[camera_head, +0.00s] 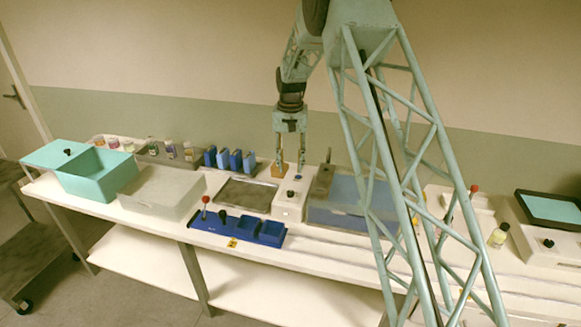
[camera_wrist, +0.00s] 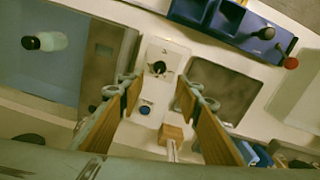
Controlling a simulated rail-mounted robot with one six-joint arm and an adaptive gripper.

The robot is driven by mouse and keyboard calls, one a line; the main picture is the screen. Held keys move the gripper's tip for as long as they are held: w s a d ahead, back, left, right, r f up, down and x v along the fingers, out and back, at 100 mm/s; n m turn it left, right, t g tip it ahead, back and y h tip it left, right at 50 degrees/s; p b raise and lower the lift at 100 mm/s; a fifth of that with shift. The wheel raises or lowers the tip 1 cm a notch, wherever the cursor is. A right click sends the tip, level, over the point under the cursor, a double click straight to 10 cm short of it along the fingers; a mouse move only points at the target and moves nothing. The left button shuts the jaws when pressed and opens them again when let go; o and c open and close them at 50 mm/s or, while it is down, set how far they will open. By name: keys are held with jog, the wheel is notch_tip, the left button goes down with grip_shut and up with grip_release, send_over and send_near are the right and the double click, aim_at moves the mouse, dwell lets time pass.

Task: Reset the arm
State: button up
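My arm reaches over the middle of the long white bench. My gripper (camera_head: 290,167) points down above a white device (camera_head: 289,203). In the wrist view, my gripper (camera_wrist: 158,88) has its two tan-padded fingers spread wide apart, with nothing held between them. Through the gap show the device's black knob (camera_wrist: 158,68) and blue button (camera_wrist: 145,109). A small wooden block (camera_wrist: 172,132) on a pale stem shows lower in the gap; I cannot tell its height relative to the fingertips.
Left are a teal bin (camera_head: 95,178), a pale bin (camera_head: 160,190) and small bottles (camera_head: 170,150). A blue holder (camera_head: 240,229) stands in front. Right of the device is a blue-floored box (camera_head: 345,213); a black-capped bottle (camera_wrist: 48,41) lies inside it. Another bottle (camera_head: 498,236) stands far right.

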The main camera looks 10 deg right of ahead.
jog(key=s+r+n+t+b, duration=0.2)
jog(key=s+r+b, duration=0.1)
jog(key=s+r, duration=2.45)
jog(key=s+r+t+b, duration=0.1)
jog(key=s+r+b, duration=0.15)
jog(key=s, duration=1.75)
jog(key=s+f, duration=0.2)
jog(key=s, duration=0.7)
jog(key=s+f+n+t, duration=0.1)
jog(key=s+f, duration=0.1)
jog(key=s, duration=0.8)
jog(key=shift+f, duration=0.3)
